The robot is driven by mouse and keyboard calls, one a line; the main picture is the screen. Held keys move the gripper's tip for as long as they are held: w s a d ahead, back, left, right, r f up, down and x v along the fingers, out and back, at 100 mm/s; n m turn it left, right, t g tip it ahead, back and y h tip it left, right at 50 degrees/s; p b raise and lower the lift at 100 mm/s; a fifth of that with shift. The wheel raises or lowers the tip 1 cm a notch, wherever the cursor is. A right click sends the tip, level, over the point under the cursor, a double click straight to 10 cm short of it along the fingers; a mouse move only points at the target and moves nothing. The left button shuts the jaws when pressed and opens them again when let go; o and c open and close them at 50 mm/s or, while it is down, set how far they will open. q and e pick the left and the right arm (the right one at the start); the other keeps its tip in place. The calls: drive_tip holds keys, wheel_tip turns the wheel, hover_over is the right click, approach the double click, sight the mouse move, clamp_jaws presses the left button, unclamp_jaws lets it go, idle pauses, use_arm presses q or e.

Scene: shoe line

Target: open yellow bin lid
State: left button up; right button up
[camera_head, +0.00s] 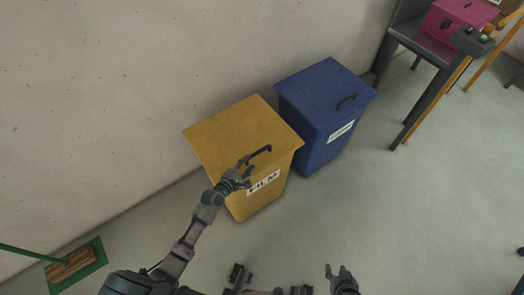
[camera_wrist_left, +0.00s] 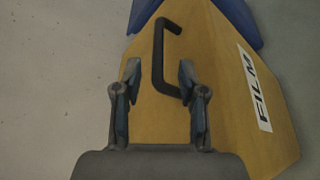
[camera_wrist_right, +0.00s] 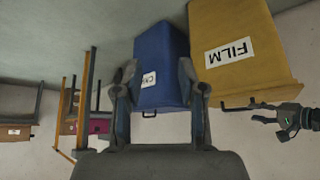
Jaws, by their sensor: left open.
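The yellow bin (camera_head: 255,200) stands by the wall with a FILM label on its front. Its lid (camera_head: 232,130) is shut, with a black handle (camera_head: 262,152) near the front edge. My left gripper (camera_head: 246,172) is open beside the handle. In the left wrist view the handle (camera_wrist_left: 159,55) shows between the two open fingers (camera_wrist_left: 159,72); whether they touch it I cannot tell. My right gripper (camera_head: 340,272) is low at the bottom of the head view. In the right wrist view it (camera_wrist_right: 158,75) is open and empty, with the bins beyond it.
A blue bin (camera_head: 322,110) with its own black handle stands right beside the yellow one. A dark table with a pink box (camera_head: 455,20) is at the upper right. The floor in front of the bins is clear.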

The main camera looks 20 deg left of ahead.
sight(260, 150)
use_arm(q)
drive_tip(key=x, duration=0.3)
drive_tip(key=b+x, duration=0.1)
drive_tip(key=x, duration=0.1)
drive_tip(key=b+x, duration=0.1)
drive_tip(key=x, duration=0.2)
drive_tip(key=shift+w+a+f, duration=0.15)
drive_tip(key=shift+w+f, duration=0.1)
drive_tip(key=shift+w, duration=0.25)
drive_tip(key=shift+r, duration=0.1)
use_arm(e)
drive_tip(key=w+a+r+t+y, duration=0.1)
drive_tip(key=w+a+r+t, duration=0.2)
drive_tip(key=w, duration=0.4)
drive_tip(key=shift+w+r+t+y, duration=0.25)
drive_tip(key=shift+r+t, duration=0.5)
drive_tip(key=shift+t, duration=0.45)
use_arm(q)
drive_tip(key=shift+d, duration=0.3)
drive_tip(key=c, duration=0.7)
drive_tip(key=shift+a, duration=0.1)
clamp_jaws()
use_arm(e)
drive_tip(key=shift+w+f, duration=0.1)
drive_tip(key=shift+w, duration=0.05)
